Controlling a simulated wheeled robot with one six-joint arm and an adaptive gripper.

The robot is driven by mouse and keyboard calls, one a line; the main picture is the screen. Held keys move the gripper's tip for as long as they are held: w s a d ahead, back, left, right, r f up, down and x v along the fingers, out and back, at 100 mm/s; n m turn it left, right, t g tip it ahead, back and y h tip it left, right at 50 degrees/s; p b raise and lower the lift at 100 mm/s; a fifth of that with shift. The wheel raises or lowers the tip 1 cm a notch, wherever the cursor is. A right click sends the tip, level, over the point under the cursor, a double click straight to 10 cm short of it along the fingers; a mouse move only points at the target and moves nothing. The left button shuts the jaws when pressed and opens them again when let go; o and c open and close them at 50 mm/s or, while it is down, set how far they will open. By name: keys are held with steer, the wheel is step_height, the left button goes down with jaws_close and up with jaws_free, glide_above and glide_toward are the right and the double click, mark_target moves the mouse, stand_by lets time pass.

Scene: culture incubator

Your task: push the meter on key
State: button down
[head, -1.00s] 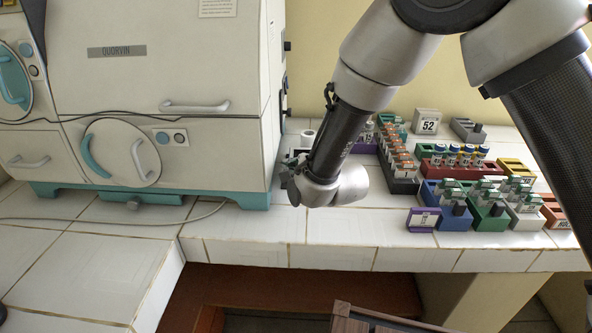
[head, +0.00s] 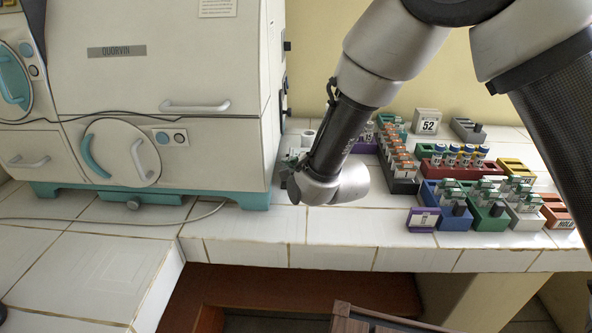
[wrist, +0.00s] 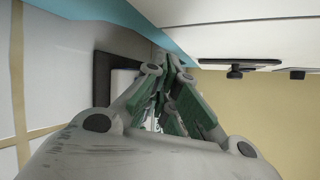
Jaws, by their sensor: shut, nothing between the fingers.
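My gripper (head: 291,164) is shut and empty, low over the white tiled counter, close to the right side of the incubator. In the wrist view its green-padded fingers (wrist: 174,75) come together at their tips. A dark-framed item with a pale face (wrist: 122,78) lies beyond and left of the fingers in the wrist view; it may be the meter, but I cannot tell. My fingers and wrist cover part of it. No on key can be made out in either view. Whether the fingertips touch anything is unclear.
The cream incubator (head: 175,60) with teal feet stands close left of my gripper. A grey rack of vials (head: 403,184), a red rack (head: 430,172) and a blue rack (head: 452,221) stand to the right. The counter's front strip (head: 350,225) is clear.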

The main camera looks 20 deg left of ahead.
steer(key=shift+r, duration=0.1)
steer(key=s+r, duration=0.1)
steer(key=r, duration=0.2)
steer(key=s+r, duration=0.1)
steer(key=r, duration=0.1)
steer(key=shift+s+d+r, duration=0.1)
steer(key=shift+s+d, duration=0.2)
